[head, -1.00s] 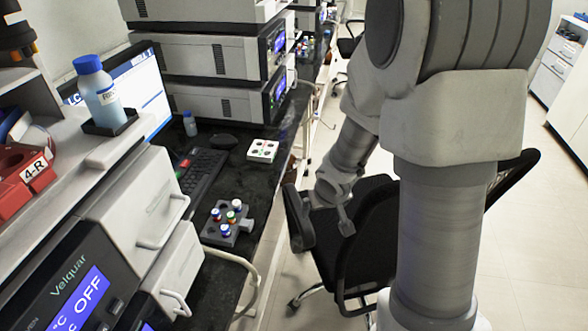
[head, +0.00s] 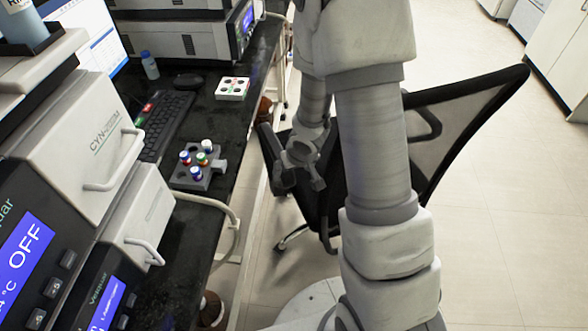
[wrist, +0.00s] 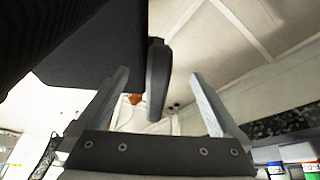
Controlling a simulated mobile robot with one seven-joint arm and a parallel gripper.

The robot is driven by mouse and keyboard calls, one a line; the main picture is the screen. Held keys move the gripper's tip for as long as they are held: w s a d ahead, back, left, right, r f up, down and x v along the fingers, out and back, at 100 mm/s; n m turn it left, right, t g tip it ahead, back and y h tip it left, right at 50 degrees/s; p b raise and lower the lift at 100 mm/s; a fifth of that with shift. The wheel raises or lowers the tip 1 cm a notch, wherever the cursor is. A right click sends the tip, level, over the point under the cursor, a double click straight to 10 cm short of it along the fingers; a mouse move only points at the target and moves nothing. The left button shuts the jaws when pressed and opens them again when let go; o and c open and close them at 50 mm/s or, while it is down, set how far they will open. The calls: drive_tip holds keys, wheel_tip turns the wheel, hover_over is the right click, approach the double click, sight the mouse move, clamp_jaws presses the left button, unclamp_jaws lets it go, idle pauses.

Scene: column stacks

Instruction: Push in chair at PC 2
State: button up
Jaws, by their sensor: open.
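The black office chair (head: 470,125) stands in the aisle right of the bench, with its mesh back towards the right. My arm hides much of its middle. Its near armrest (head: 268,150) is close to the bench edge. My gripper (head: 303,178) is beside that armrest, above the seat area. In the wrist view my gripper (wrist: 160,95) is open, and the dark armrest (wrist: 158,80) shows between its two fingers. I cannot tell whether they touch. A monitor (head: 88,30) and a keyboard (head: 165,122) are on the bench; no PC 2 label is readable.
The dark bench (head: 205,225) holds a vial rack (head: 195,178), a white block (head: 232,89) and a mouse (head: 189,80). Instruments with handles (head: 120,165) stand at the near left. White cabinets (head: 565,60) line the far right. Floor right of the chair is clear.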

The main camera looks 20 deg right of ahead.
sight(288, 180)
drive_tip(key=b+x, duration=0.3)
drive_tip(key=x, duration=0.6)
drive_tip(key=shift+w+f, duration=0.2)
drive_tip(key=shift+f, duration=0.15)
clamp_jaws()
